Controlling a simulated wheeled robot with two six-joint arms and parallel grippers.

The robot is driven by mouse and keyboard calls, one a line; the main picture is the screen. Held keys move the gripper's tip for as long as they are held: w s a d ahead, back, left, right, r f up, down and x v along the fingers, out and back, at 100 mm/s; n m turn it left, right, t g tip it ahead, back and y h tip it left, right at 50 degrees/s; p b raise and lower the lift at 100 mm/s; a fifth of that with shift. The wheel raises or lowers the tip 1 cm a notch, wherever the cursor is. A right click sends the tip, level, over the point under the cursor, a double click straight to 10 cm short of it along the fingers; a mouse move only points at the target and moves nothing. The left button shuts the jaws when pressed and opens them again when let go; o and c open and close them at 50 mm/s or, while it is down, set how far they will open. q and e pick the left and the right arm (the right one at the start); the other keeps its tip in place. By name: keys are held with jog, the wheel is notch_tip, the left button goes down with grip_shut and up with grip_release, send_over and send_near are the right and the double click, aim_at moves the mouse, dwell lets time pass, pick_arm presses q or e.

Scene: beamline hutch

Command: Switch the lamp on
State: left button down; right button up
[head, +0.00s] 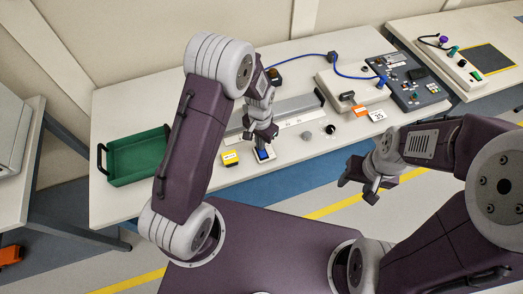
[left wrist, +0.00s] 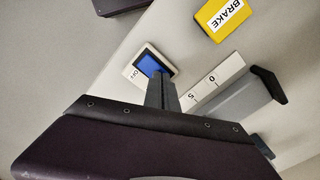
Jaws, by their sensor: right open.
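A white switch plate with a blue rocker (head: 264,154) lies on the table, and it also shows in the left wrist view (left wrist: 149,62). Its small lettering looks like OFF. My left gripper (head: 265,141) points down at the plate; its fingers are together as one grey bar in the left wrist view (left wrist: 160,90), with the tip over or against the rocker's edge. I cannot tell whether it touches. The fingers hide part of the plate. My right gripper (head: 358,187) is open and empty, in front of the table. I cannot identify a lit lamp.
A yellow BRAKE block (head: 230,158) lies left of the plate. A ruled rail (head: 292,122) runs behind it. A green tray (head: 137,157) stands at the left. A cream box (head: 340,85) with a blue cable and a dark panel (head: 408,83) stand at the right.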

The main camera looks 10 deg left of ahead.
pick_arm(q)
jog(key=shift+f, duration=0.2)
notch_tip(320, 180, up, 7)
jog(key=p, duration=0.6)
jog(key=shift+r, duration=0.1)
dwell(0.4)
jog(key=s+a+r+n+t, duration=0.2)
jog(key=a+r, duration=0.2)
jog(key=r, duration=0.7)
jog(key=s+a+n, duration=0.1)
jog(key=s+n, duration=0.2)
jog(key=s, duration=0.8)
jog(key=shift+a+f+g, duration=0.25)
jog(key=shift+a+g, duration=0.15)
